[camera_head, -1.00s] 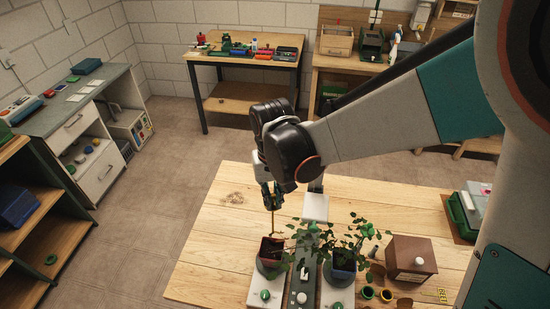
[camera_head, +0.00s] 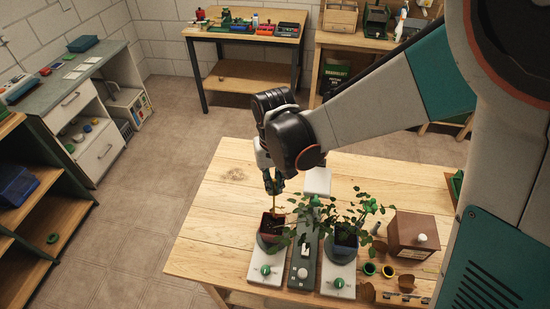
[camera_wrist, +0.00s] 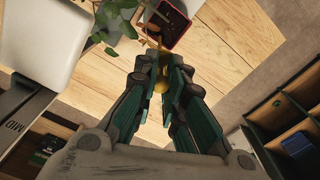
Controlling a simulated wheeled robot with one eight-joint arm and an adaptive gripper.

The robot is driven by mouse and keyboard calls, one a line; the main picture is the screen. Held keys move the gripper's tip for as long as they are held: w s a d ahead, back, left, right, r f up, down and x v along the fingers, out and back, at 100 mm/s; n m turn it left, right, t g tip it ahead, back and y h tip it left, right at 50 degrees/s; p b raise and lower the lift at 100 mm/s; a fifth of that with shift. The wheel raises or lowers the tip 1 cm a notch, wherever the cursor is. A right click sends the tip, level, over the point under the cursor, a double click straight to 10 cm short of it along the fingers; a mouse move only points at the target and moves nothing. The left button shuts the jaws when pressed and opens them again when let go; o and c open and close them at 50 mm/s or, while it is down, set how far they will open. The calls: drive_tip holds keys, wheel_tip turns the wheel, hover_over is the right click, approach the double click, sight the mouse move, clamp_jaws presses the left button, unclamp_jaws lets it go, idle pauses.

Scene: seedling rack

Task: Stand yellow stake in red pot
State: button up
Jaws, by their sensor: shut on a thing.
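My gripper (camera_head: 273,184) is shut on the yellow stake (camera_head: 275,198), a thin upright rod that hangs below the fingertips. The stake also shows between the fingers in the wrist view (camera_wrist: 160,84). The red pot (camera_head: 266,228) stands below my gripper, on a white pad with a green knob, with a small plant in it. In the wrist view the red pot (camera_wrist: 185,28) is at the top, just beyond the fingertips. The stake's lower end is at the pot's opening; I cannot tell whether it touches the soil.
A second potted plant (camera_head: 344,236) stands just right, its leaves spreading close to the red pot. A brown box (camera_head: 412,240) and small cups stand farther right on the wooden table (camera_head: 210,235). The table's left part is clear.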

sight(274, 189)
drive_tip(key=shift+f+b, duration=1.8)
drive_tip(key=shift+f, duration=0.4)
drive_tip(key=o, duration=0.8)
